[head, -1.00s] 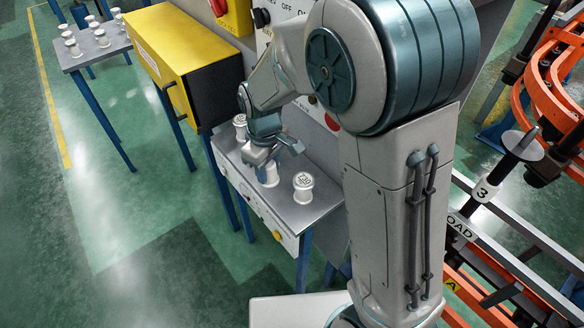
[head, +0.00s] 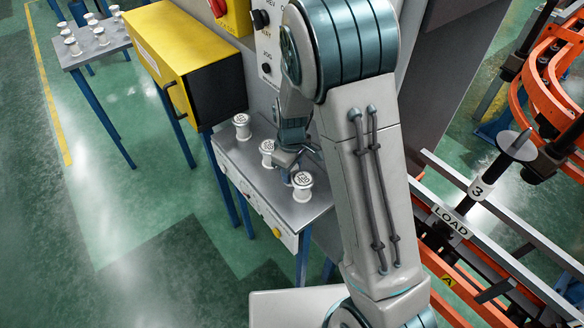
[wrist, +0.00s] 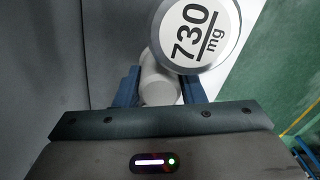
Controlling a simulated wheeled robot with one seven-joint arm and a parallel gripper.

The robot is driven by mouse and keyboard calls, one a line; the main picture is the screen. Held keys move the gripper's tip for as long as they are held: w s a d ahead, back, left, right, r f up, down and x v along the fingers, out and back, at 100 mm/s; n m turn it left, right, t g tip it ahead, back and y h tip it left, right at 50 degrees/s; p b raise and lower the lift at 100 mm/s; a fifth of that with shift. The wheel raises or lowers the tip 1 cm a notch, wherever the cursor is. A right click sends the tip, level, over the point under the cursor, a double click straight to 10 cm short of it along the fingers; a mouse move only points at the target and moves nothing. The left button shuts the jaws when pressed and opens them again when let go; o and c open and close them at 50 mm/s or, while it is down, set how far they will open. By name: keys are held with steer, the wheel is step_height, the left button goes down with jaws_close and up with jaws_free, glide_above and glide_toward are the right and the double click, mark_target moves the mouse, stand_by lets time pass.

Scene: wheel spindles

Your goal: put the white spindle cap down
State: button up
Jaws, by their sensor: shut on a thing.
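My gripper (head: 292,163) is low over the grey machine top in the head view, close beside the front white spindle cap (head: 302,181). In the wrist view its blue fingers are shut on the white spindle cap (wrist: 200,34), whose round top reads "730 mg". The pale body of the cap shows between the fingers. I cannot tell whether the front cap in the head view is the held one, or whether the held cap touches the surface.
Two more white caps stand on the machine top (head: 226,152), a middle one (head: 267,150) and a back one (head: 241,125). A yellow box (head: 165,45) stands behind. A side table (head: 104,52) holds several caps. Orange racks (head: 553,85) are at the right.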

steer(key=shift+f, duration=0.1)
steer(key=shift+f, duration=0.15)
steer(key=o, duration=1)
steer(key=shift+r, duration=0.25)
